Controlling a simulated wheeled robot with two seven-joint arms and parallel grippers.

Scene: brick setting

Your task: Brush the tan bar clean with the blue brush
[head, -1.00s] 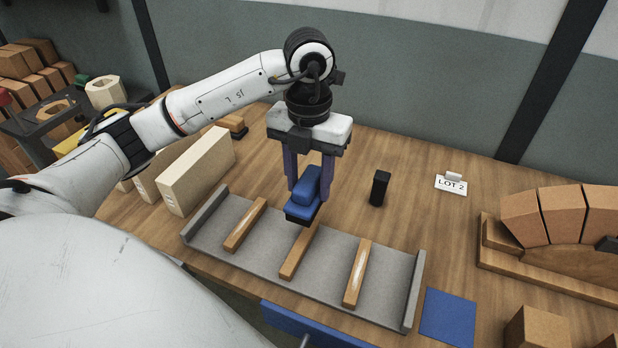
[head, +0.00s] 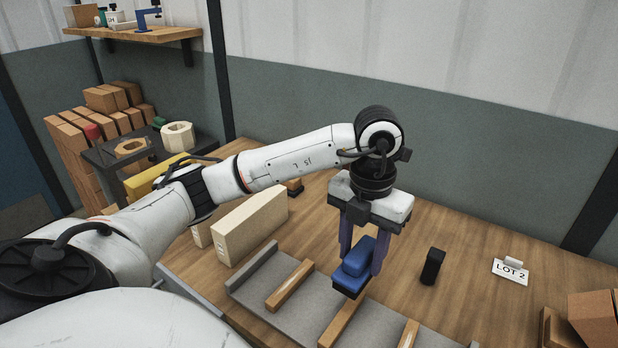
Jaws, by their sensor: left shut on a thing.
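My left gripper (head: 361,266) points down and is shut on the blue brush (head: 357,258), which has a dark underside. The brush is over the far end of the middle tan bar (head: 341,322); I cannot tell whether it touches the bar. The left tan bar (head: 289,285) lies in the same grey tray (head: 252,284) and has a pale streak along its top. The right tan bar (head: 409,334) is cut off by the bottom edge of the view. My right gripper is out of view.
A black block (head: 432,267) and a "LOT 2" sign (head: 510,270) stand right of the brush. Pale cream blocks (head: 250,228) stand left of the tray. Brown blocks (head: 594,318) are at the right edge. The wooden table (head: 462,242) is clear behind the black block.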

